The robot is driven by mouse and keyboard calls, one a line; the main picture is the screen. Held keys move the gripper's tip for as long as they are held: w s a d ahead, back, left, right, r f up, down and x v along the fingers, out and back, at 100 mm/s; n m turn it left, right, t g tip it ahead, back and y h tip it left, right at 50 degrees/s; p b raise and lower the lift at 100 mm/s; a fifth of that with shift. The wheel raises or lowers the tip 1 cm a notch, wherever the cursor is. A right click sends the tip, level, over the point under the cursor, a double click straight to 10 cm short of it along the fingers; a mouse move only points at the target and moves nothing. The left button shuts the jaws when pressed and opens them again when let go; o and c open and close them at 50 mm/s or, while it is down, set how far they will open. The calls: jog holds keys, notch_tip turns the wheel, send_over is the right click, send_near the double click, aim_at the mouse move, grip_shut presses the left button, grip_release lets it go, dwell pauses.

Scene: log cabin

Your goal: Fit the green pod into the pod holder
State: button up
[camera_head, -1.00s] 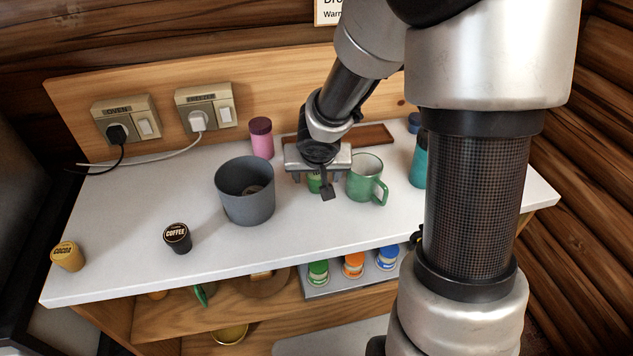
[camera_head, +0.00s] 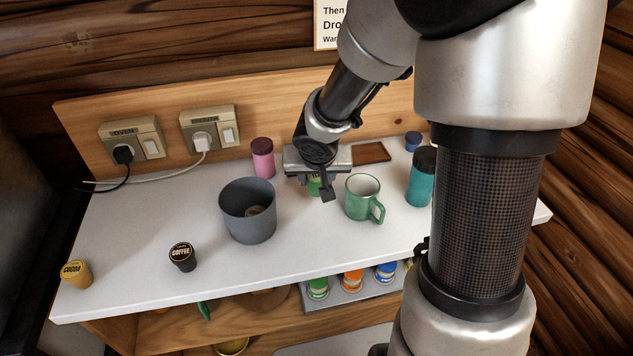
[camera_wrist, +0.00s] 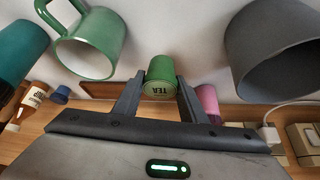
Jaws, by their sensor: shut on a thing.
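The green pod, labelled TEA, (camera_wrist: 160,80) is between the two fingers of my gripper (camera_wrist: 158,92) in the wrist view. My gripper is shut on it. In the head view my gripper (camera_head: 316,184) is over the back middle of the white counter, and only part of the green pod (camera_head: 314,187) shows below it. I cannot tell whether the pod touches the counter. A grey rack below the counter's front edge, which looks like the pod holder (camera_head: 333,299), carries a green, an orange and a blue pod.
A green mug (camera_head: 360,204) stands close right of my gripper, and a grey pot (camera_head: 247,218) stands to its left. A pink bottle (camera_head: 263,160) is behind. A coffee pod (camera_head: 182,257) and a cocoa pod (camera_head: 76,273) are at left. A teal bottle (camera_head: 421,178) stands right.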

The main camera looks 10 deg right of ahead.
aim_at(317, 176)
notch_tip(317, 176, up, 5)
jog(key=shift+f+p, duration=0.2)
jog(key=shift+p, duration=0.8)
jog(key=r+n+p, duration=0.1)
jog(key=s+r+y+p, duration=0.1)
jog(key=p, duration=0.1)
jog(key=shift+s+r+n, duration=0.15)
jog(key=shift+r+n, duration=0.1)
jog(key=shift+n, duration=0.15)
jog(key=s, duration=0.3)
jog(key=shift+s, duration=0.35)
